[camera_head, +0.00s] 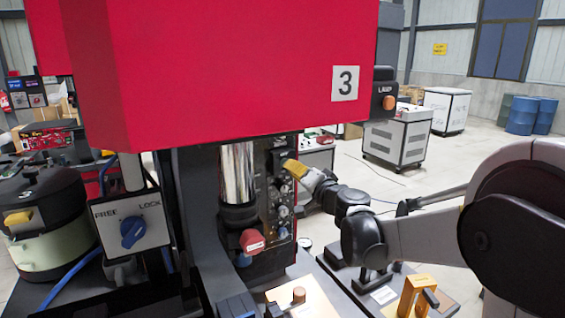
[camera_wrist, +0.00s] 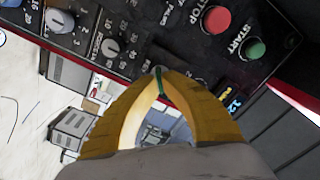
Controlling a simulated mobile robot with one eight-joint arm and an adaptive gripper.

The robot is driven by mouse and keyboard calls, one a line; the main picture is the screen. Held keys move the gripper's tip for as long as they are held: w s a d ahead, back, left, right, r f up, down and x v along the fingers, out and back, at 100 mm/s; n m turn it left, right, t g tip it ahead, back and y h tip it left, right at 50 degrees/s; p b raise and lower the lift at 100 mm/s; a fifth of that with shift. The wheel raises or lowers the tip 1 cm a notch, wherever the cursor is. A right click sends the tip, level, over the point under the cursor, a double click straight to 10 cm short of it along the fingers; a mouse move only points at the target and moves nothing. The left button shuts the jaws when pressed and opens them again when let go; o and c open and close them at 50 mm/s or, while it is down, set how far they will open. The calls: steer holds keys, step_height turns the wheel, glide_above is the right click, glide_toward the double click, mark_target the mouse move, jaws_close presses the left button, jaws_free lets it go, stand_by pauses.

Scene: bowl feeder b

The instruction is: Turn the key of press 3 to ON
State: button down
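Press 3 (camera_head: 240,70) is the big red machine with a white "3" plate. Its dark control panel fills the top of the wrist view (camera_wrist: 150,25), tilted. My gripper (camera_wrist: 160,76) is at the panel, and its yellow fingers also show in the head view (camera_head: 296,169). The fingertips come together on a thin dark green piece (camera_wrist: 161,84), which looks like the key. The fingers hide most of it and the lock around it. I cannot read its ON or OFF marks.
The panel also has a red stop button (camera_wrist: 215,19), a green start button (camera_wrist: 254,48) and dial knobs (camera_wrist: 110,47) close to my fingers. A FREE/LOCK switch (camera_head: 132,232) is at the left. A chrome column (camera_head: 237,172) stands left of my gripper.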

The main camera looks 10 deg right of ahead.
steer(key=m, duration=0.8)
steer(key=shift+m, duration=0.4)
steer(key=c, duration=1.5)
jaws_free()
steer(key=shift+c, duration=0.2)
